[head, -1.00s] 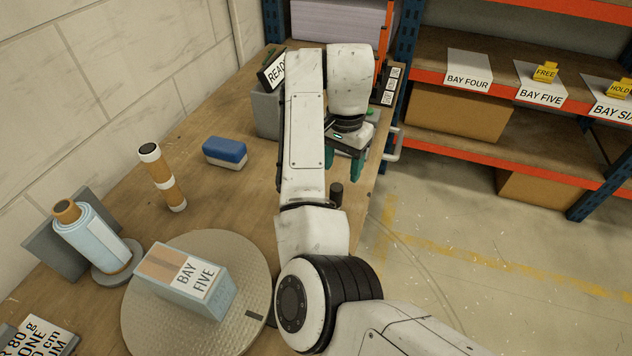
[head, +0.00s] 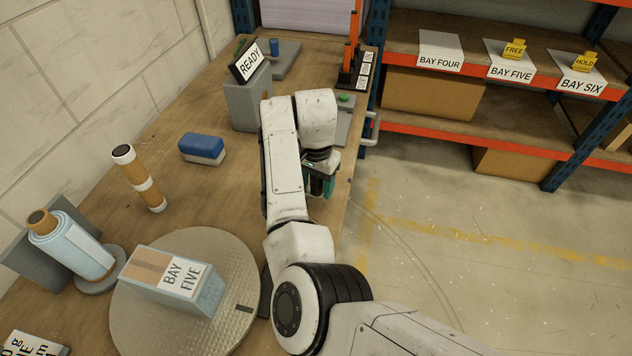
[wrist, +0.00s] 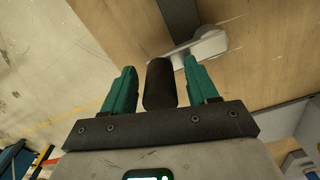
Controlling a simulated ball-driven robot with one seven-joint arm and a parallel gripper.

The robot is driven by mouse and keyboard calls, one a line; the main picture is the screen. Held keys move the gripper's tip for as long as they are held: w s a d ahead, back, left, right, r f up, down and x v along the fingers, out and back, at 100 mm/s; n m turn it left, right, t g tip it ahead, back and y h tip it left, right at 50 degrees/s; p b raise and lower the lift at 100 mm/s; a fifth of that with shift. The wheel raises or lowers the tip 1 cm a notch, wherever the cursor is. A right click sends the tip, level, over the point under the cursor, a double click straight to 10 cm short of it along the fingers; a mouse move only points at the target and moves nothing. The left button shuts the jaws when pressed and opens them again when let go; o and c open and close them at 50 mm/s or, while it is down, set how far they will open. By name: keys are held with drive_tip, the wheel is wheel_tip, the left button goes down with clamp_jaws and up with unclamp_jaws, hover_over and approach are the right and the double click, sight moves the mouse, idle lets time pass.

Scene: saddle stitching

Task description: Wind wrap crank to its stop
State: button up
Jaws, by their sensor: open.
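The wrap crank's black handle (wrist: 160,84) stands between the two teal fingers of my gripper (wrist: 159,68) in the wrist view. A gap shows on each side, so the gripper is open around the handle and not clamped on it. The pale crank arm (wrist: 206,46) runs off to the right behind the handle. In the head view my gripper (head: 323,184) is low by the table's right edge, and the handle is hidden there. A blue-grey box labelled BAY FIVE (head: 160,287) sits on the round turntable (head: 228,338), left of my arm.
A film roll (head: 75,250) stands left of the turntable. A blue and white block (head: 202,147), an orange-brown tube (head: 140,180) and a grey stand with a READY sign (head: 247,60) are on the table (head: 200,205). Shelving (head: 450,145) stands right; the floor is clear.

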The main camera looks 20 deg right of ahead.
clamp_jaws()
idle(0.5)
